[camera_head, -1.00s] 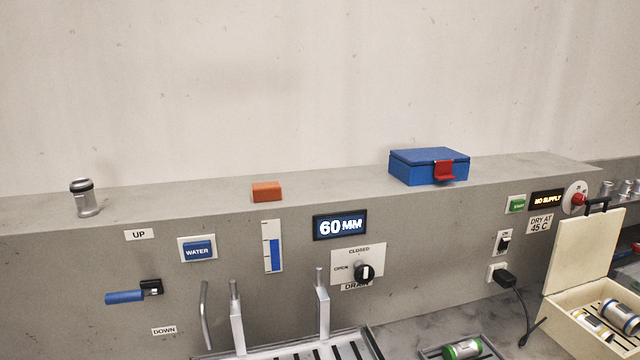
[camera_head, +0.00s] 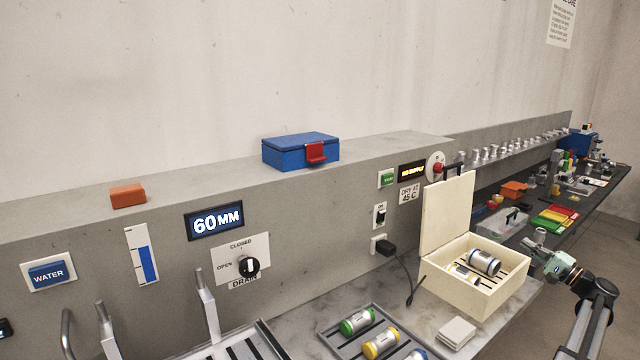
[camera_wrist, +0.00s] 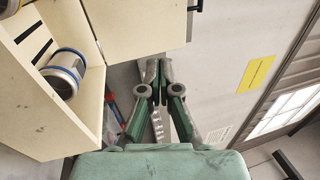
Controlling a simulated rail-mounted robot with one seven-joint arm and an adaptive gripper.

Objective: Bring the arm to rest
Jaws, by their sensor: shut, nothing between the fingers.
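My gripper (camera_head: 536,240) shows at the right of the head view, at the end of my dark arm. It is beside the right side of the open cream box (camera_head: 490,300), apart from it as far as I can tell. In the wrist view my gripper (camera_wrist: 155,68) has its green fingers drawn together at the tips, with nothing between them. The cream box (camera_wrist: 40,120) fills the left of that view.
The cream box holds cylinders, one silver and blue (camera_head: 484,262). A dark bench (camera_head: 600,195) with coloured trays runs behind. Floor at the far right is clear.

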